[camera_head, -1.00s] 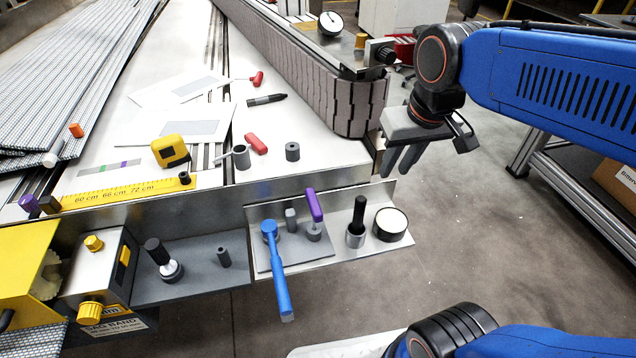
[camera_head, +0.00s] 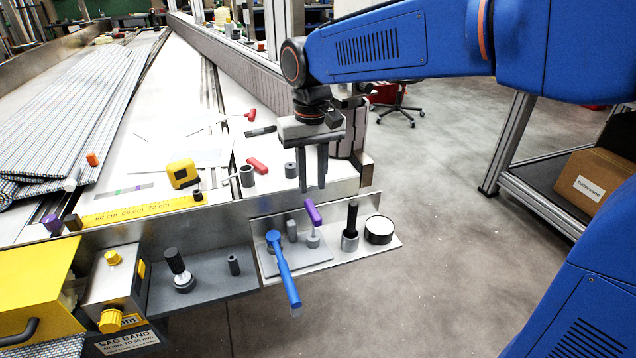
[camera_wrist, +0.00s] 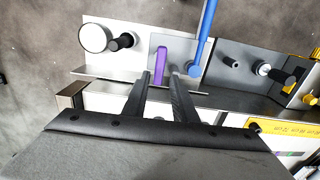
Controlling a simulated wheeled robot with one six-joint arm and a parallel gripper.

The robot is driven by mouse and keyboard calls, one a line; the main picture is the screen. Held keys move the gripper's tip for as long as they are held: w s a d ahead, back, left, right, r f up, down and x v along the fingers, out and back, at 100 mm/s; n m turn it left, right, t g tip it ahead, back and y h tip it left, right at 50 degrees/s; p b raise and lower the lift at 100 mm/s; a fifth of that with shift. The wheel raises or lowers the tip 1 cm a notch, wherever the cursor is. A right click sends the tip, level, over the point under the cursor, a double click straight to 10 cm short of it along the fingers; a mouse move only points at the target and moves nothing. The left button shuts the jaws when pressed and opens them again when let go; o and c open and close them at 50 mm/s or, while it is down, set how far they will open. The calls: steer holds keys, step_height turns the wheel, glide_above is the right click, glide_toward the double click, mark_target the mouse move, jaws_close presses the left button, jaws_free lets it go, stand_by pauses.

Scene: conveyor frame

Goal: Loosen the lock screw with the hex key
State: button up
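My gripper (camera_head: 313,188) is open and empty, its two fingers pointing down above the tray's back edge. A tool with a purple handle (camera_head: 312,211), possibly the hex key, stands upright in a grey holder on the tray, just below the fingers in the picture. In the wrist view the purple handle (camera_wrist: 161,63) lies just beyond the gap between the fingertips (camera_wrist: 158,78), apart from them. A black knob on a pale round base (camera_head: 175,262) stands on the grey bracket to the left. I cannot tell for certain which part is the lock screw.
A blue-handled tool (camera_head: 286,268) overhangs the tray (camera_head: 318,262) front. A black-handled tool in a cup (camera_head: 350,240) and a white-topped round tin (camera_head: 379,229) stand right of the purple handle. A yellow tape measure (camera_head: 183,173) and red-handled tool (camera_head: 258,166) lie on the bench.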

mark_target(313, 208)
steer(key=shift+f, duration=3.9)
jaws_close()
steer(key=shift+r, duration=2.1)
